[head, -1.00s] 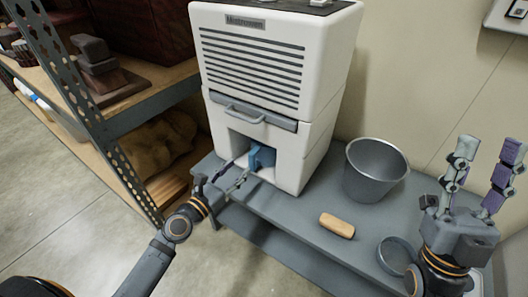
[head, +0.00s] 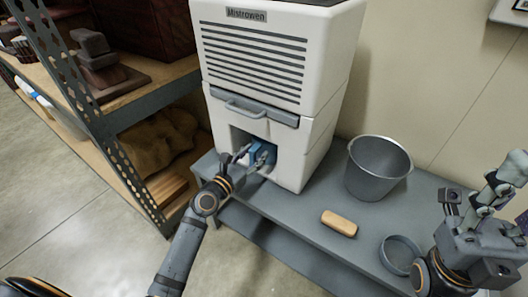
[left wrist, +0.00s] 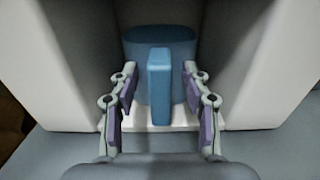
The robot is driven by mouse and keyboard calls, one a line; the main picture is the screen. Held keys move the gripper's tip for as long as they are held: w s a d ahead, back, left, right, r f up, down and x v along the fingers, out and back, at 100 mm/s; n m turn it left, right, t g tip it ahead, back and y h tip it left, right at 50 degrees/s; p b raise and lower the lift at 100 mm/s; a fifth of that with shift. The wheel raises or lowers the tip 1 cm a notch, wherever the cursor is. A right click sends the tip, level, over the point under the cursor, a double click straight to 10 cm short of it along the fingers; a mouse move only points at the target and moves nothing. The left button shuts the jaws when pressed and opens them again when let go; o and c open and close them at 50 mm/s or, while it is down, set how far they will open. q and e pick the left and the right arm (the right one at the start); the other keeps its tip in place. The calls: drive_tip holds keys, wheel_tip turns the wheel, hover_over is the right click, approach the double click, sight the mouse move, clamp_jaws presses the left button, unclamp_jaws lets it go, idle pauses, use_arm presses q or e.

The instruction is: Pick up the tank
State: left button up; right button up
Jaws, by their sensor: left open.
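The tank is a blue container with an upright handle (left wrist: 159,88), sitting in the niche at the foot of a white appliance. In the head view the tank (head: 257,151) is partly hidden by my left gripper (head: 251,157). My left gripper (left wrist: 160,80) is open, its fingers on either side of the handle with a gap on each side. My right gripper (head: 487,187) is far off at the right edge, empty, with its fingers apart and partly cut off by the frame.
The white appliance (head: 252,55) stands on a grey bench (head: 292,212). A metal bucket (head: 377,170), a tan block (head: 339,223) and a round grey dish (head: 399,254) are to its right. A metal shelf (head: 155,95) stands close on the left.

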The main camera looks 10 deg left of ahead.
use_arm(q)
clamp_jaws()
drive_tip(key=shift+r, duration=0.1)
idle(0.6)
